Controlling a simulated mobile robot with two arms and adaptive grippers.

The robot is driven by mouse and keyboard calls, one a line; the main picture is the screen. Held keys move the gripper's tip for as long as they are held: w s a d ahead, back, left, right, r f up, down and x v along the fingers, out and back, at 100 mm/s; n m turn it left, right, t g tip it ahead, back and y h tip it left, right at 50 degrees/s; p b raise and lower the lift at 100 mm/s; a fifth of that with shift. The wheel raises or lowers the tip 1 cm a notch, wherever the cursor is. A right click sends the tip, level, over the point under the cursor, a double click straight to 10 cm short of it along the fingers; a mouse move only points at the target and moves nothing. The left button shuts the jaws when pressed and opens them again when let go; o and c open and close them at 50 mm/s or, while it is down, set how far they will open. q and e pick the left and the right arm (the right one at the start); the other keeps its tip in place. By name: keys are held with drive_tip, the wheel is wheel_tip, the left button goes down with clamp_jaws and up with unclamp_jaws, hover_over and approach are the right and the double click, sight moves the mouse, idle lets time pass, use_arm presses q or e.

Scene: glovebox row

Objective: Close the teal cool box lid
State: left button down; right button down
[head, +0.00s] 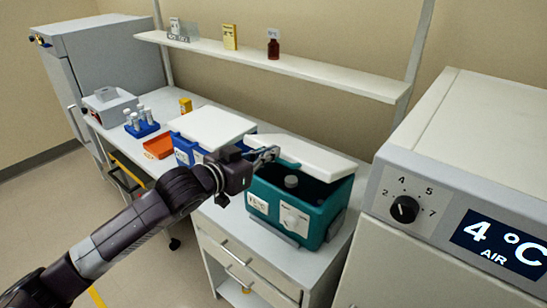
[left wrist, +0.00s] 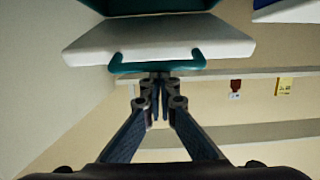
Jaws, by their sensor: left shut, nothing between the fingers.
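The teal cool box (head: 325,214) stands on the bench in the head view. Its white lid (head: 318,156) is partly open, raised and tilted above the box, with the dark inside and a grey round-topped item (head: 291,181) showing beneath. My left gripper (head: 268,154) is shut and empty at the left part of the lid. In the left wrist view the shut fingertips (left wrist: 160,80) are close to a teal handle (left wrist: 193,63) at the edge of the white lid (left wrist: 160,38). Whether they touch it I cannot tell. My right gripper is not in view.
A blue cool box (head: 183,148) with a white lid stands just left. Farther left are an orange tray (head: 158,147) and a blue tube rack (head: 142,129). A wall shelf (head: 320,73) runs above the bench. A grey appliance with a dial (head: 404,209) stands close on the right.

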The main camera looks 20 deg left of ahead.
use_arm(q)
drive_tip(key=s+a+f+t+h+b, duration=0.1)
drive_tip(key=s+f+t+b, duration=0.2)
drive_tip(key=f+b, duration=0.8)
drive_tip(key=shift+s+f+t+b, duration=0.2)
drive_tip(key=shift+t+b, duration=0.3)
drive_tip(key=shift+b, duration=2.15)
drive_tip(key=shift+f, duration=0.2)
wheel_tip(320, 180, up, 4)
drive_tip(key=p, duration=0.4)
drive_tip(key=r+b+v, duration=0.1)
drive_tip(key=b+v, duration=0.1)
drive_tip(key=v, duration=0.7)
drive_tip(key=shift+a, duration=0.2)
